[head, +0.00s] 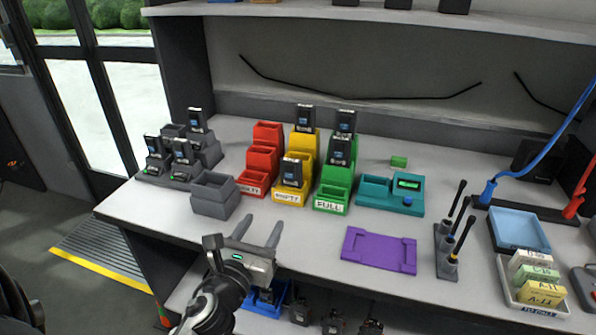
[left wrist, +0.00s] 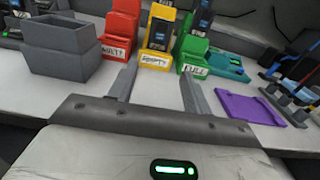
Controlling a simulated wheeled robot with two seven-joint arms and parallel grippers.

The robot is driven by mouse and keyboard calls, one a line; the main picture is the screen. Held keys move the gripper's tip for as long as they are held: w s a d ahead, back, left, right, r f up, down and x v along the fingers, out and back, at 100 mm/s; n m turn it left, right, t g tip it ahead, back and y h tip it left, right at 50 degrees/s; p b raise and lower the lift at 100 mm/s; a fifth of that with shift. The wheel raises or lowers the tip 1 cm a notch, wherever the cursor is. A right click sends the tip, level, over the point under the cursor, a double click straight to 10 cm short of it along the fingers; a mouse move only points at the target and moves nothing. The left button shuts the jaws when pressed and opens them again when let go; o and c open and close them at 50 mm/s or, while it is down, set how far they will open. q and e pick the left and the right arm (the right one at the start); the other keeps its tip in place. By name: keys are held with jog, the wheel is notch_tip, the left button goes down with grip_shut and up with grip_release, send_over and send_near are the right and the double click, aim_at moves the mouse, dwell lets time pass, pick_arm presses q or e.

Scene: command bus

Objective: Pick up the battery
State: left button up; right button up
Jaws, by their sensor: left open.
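Several dark batteries with blue labels stand upright in the head view. One battery (head: 292,172) is in the front yellow bin marked EMPTY (head: 290,198), with another battery (head: 305,118) behind it. Two more, a battery (head: 341,151) and a battery (head: 345,122), stand in the green bins marked FULL (head: 331,206). Others, including a battery (head: 182,151), stand in the grey holders at the left. My left gripper (head: 258,231) is open and empty at the table's front edge, short of the bins. Its spread fingers (left wrist: 157,92) show in the left wrist view, pointing toward the yellow and green bins. My right gripper is not in view.
Red bins (head: 251,183) and an empty-looking grey bin (head: 214,195) stand left of the yellow ones. A teal device (head: 374,191), a purple tray (head: 379,250) and antenna-like rods (head: 462,226) are to the right. A shelf (head: 400,12) overhangs the back. Table between gripper and bins is clear.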

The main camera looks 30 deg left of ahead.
pick_arm(q)
jog(key=p, duration=0.1)
send_near(289, 177)
jog(key=shift+x, duration=0.95)
jog(key=shift+w+a, duration=0.15)
jog(key=shift+w, duration=0.35)
jog(key=x, duration=0.5)
jog(key=shift+f, duration=0.1)
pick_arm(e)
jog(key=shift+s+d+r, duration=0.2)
pick_arm(q)
jog(key=shift+c, duration=0.3)
jog(key=c, duration=0.6)
jog(key=shift+o, duration=0.2)
jog(key=shift+p, duration=0.3)
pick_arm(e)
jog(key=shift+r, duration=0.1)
